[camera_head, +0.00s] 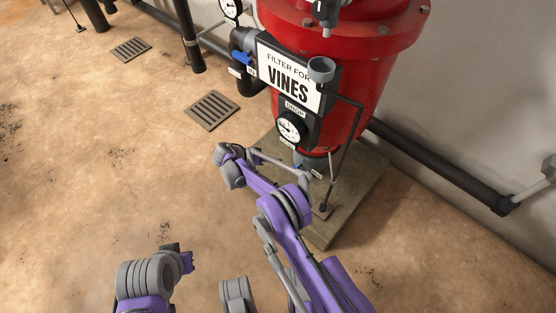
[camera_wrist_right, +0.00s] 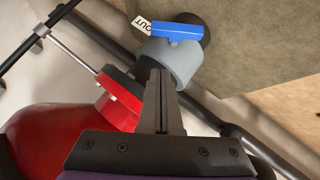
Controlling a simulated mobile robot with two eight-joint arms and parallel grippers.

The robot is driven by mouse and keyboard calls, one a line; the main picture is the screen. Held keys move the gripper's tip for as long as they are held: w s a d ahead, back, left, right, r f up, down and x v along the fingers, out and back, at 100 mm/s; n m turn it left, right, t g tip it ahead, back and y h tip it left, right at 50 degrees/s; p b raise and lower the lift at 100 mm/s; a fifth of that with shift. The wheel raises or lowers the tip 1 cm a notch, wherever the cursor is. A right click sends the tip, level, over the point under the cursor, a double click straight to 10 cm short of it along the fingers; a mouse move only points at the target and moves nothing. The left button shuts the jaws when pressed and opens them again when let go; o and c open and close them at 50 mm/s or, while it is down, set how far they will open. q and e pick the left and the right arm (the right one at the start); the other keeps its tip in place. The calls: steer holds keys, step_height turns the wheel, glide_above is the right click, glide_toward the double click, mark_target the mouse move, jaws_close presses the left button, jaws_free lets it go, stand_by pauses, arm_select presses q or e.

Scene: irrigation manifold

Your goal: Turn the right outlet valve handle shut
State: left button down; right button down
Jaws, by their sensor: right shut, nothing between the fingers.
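In the right wrist view a blue valve handle (camera_wrist_right: 176,31) sits on a grey valve collar (camera_wrist_right: 172,62), with a white tag reading OUT (camera_wrist_right: 142,25) beside it. My right gripper (camera_wrist_right: 161,72) is shut and empty. Its fingertips overlap the grey collar in the picture, just short of the blue handle; I cannot tell whether they touch the collar. In the head view my right arm reaches the area under the drop gauge (camera_head: 290,130) and largely hides the valve there.
The red filter tank (camera_head: 345,95) stands on a concrete slab (camera_head: 355,190). Another blue handle (camera_head: 241,58) is left of the VINES sign (camera_head: 288,82). A grey funnel (camera_head: 321,70) with a thin black pipe is close by. A black pipe (camera_head: 440,165) runs along the wall. Floor at left is clear.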

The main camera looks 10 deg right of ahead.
steer(key=b, duration=0.2)
glide_toward(299, 169)
steer(key=d, duration=0.1)
steer(key=w+d, duration=0.2)
steer(key=shift+w+d+f, duration=0.2)
steer(key=shift+d+f, duration=0.05)
steer(key=shift+f, duration=0.05)
steer(key=shift+s+d+f, duration=0.15)
steer(key=shift+s+f, duration=0.1)
steer(key=shift+f, duration=0.25)
steer(key=shift+s+d+f, duration=0.15)
steer(key=shift+s+f, duration=0.15)
steer(key=shift+f, duration=0.2)
steer(key=shift+s+d+f, duration=0.2)
steer(key=shift+s+f, duration=0.1)
steer(key=shift+f, duration=0.15)
arm_select(q)
steer(key=shift+x, duration=0.95)
arm_select(e)
steer(key=shift+r, duration=0.1)
